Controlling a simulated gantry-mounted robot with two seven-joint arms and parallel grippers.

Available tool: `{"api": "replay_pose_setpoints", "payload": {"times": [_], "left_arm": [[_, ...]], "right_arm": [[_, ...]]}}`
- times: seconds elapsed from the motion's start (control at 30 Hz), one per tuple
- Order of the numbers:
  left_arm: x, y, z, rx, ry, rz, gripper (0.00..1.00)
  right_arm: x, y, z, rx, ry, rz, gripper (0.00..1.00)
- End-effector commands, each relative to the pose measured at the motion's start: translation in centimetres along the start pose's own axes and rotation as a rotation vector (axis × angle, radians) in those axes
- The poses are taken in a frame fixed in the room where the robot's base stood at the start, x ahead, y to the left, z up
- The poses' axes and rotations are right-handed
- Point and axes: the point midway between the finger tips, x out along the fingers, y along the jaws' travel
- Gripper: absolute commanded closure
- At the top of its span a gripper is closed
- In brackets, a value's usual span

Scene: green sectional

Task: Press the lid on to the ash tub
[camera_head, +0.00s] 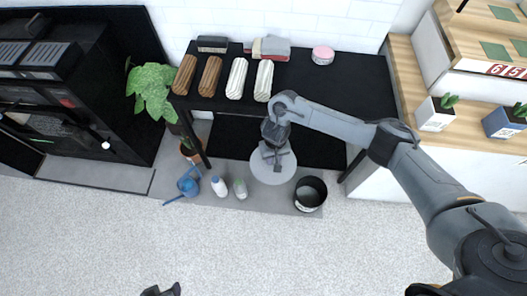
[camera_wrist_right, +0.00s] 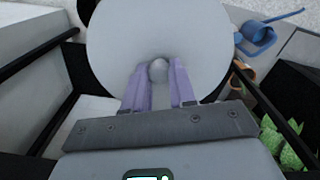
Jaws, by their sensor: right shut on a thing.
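The lid (camera_head: 268,176) is a pale grey disc with a small round knob. My right gripper (camera_head: 275,153) is shut on the knob and holds the lid near the grey hearth strip, left of the tub. In the right wrist view the lid (camera_wrist_right: 160,28) fills the upper middle, with the knob between the two fingers (camera_wrist_right: 160,85). The ash tub (camera_head: 311,206) is a round open container, dark inside with a pale label, to the right of the lid and apart from it. A dark piece of my left gripper (camera_head: 162,291) shows at the bottom edge; its jaws are unclear.
A blue watering can (camera_head: 188,186), a white bottle (camera_head: 219,187) and a pale green-marked container (camera_head: 240,189) stand left of the lid. A black table (camera_head: 340,85) with several logs is behind. A potted plant (camera_head: 152,90) stands at left. The front carpet is clear.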

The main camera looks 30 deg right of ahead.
Motion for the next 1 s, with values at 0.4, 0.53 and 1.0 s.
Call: {"api": "replay_pose_setpoints", "payload": {"times": [0.4,0.53,1.0], "left_arm": [[12.5,0.1,4.0,0.009,-0.001,-0.007,0.49],[15.4,0.1,5.0,0.013,-0.001,-0.01,0.49],[20.4,0.4,6.6,0.008,-0.001,-0.006,0.49]], "right_arm": [[18.4,9.7,2.3,0.197,-0.004,0.005,1.0],[22.5,13.1,3.0,0.251,-0.003,0.004,1.0],[29.1,20.6,4.4,0.351,0.0,0.001,1.0]]}}
